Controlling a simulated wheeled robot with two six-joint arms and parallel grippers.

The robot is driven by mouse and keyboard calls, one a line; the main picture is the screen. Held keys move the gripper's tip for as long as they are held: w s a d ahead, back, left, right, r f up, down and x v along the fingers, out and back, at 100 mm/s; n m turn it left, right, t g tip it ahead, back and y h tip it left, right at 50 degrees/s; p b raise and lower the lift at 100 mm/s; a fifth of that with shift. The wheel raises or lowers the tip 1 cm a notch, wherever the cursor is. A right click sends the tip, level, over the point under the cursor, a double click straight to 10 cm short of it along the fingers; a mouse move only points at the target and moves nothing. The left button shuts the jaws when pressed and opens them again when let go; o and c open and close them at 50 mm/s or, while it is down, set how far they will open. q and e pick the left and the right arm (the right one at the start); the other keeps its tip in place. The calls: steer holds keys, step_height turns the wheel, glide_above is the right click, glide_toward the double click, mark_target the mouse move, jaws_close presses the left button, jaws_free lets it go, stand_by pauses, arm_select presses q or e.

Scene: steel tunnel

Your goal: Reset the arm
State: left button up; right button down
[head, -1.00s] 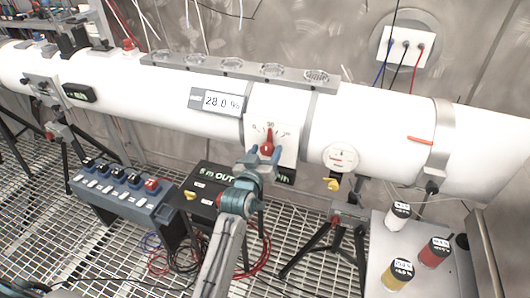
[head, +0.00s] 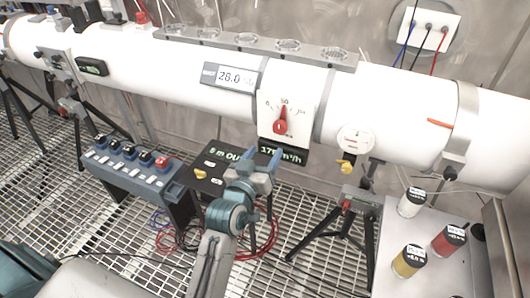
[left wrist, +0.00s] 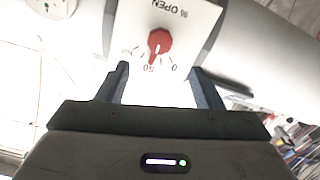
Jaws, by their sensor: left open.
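My left gripper (head: 259,165) is open and empty, in front of and just below the white dial plate (head: 297,112) on the white pipe. In the left wrist view, its two fingers (left wrist: 160,88) stand apart, with the red knob (left wrist: 159,42) beyond their tips and not between them. The red knob (head: 281,124) also shows in the head view, its pointer up near the 50 mark. A display (head: 230,77) on the pipe reads about 28.0 %. My right gripper is not in view.
A blue switch box (head: 132,167) and a black box with a green display (head: 212,172) stand to the left below the pipe. At the right, a grey table (head: 385,250) carries white, red and yellow canisters. A tripod (head: 340,212) stands between.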

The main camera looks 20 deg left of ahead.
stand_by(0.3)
arm_select(q)
steer(key=s+f+m+g, duration=0.1)
steer(key=s+f+g, duration=0.15)
steer(key=f, duration=1.45)
steer(key=s+f+g, duration=0.1)
steer(key=f+g, duration=0.3)
steer(key=f, duration=1.3)
steer(key=s+a+f+m+g, duration=0.1)
steer(key=s+a+f+g, duration=0.15)
steer(key=s+f, duration=0.65)
steer(key=s+a+f+g, duration=0.2)
steer(key=s+f, duration=0.5)
steer(key=s, duration=0.4)
steer(key=s+a+f+g+y, duration=0.1)
steer(key=s+a+f+g, duration=0.2)
steer(key=s+f, duration=0.5)
steer(key=s+a+f+m+g, duration=0.1)
steer(key=s+a+f, duration=0.3)
steer(key=s+f, duration=0.4)
steer(key=s+g, duration=0.1)
steer(key=s, duration=0.6)
steer(key=shift+f+g, duration=0.25)
steer(key=shift+g, duration=0.15)
